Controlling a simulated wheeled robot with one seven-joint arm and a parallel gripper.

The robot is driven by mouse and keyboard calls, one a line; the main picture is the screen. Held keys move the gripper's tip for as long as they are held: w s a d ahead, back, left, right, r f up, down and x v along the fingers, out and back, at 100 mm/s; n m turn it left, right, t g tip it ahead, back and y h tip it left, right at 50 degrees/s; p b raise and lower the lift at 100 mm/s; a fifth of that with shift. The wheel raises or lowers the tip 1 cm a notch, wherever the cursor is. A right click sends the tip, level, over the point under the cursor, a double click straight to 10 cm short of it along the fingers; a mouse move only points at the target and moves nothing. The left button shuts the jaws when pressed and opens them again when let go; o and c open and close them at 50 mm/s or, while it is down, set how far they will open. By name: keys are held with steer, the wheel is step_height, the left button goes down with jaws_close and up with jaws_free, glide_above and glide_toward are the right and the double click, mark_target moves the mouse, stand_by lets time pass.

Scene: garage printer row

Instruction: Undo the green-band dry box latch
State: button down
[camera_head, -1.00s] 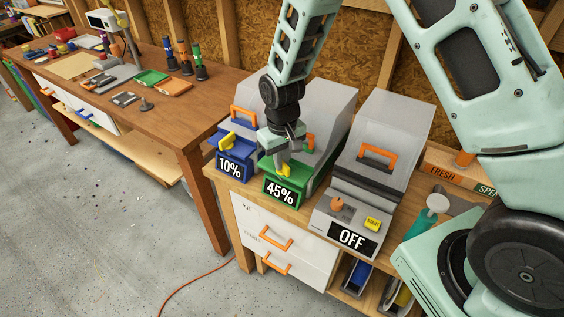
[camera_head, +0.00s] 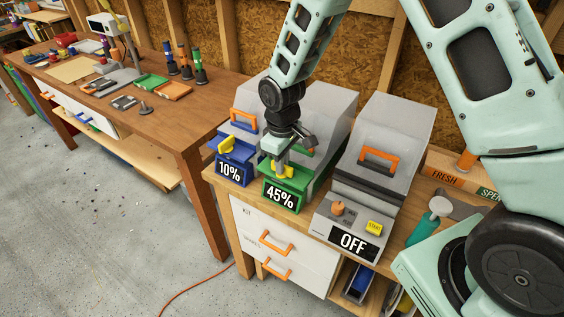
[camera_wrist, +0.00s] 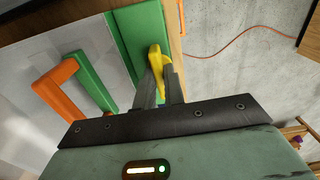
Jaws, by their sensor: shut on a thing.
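The green-band dry box (camera_head: 302,196) has a grey lid, a green front with a "45%" sign and a yellow latch (camera_head: 289,170) on the front. In the wrist view the yellow latch (camera_wrist: 155,55) lies between the dark fingers of my gripper (camera_wrist: 160,77), against the green band (camera_wrist: 134,40). My gripper (camera_head: 281,165) is shut on the latch, reaching down from above. The fingers hide part of the latch, so I cannot tell whether it is undone. The box's handle shows orange and green in the wrist view (camera_wrist: 55,90).
A blue-band dry box (camera_head: 231,168) marked "10%" with a yellow latch stands close on the left. A grey machine (camera_head: 353,215) marked "OFF" stands close on the right. Drawers with orange handles (camera_head: 277,240) are below. The floor in front is mostly clear.

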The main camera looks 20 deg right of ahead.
steer(key=c, duration=1.5)
jaws_free()
steer(key=shift+r, duration=0.1)
step_height(320, 180, up, 17)
steer(key=b, duration=0.3)
steer(key=shift+r, duration=0.15)
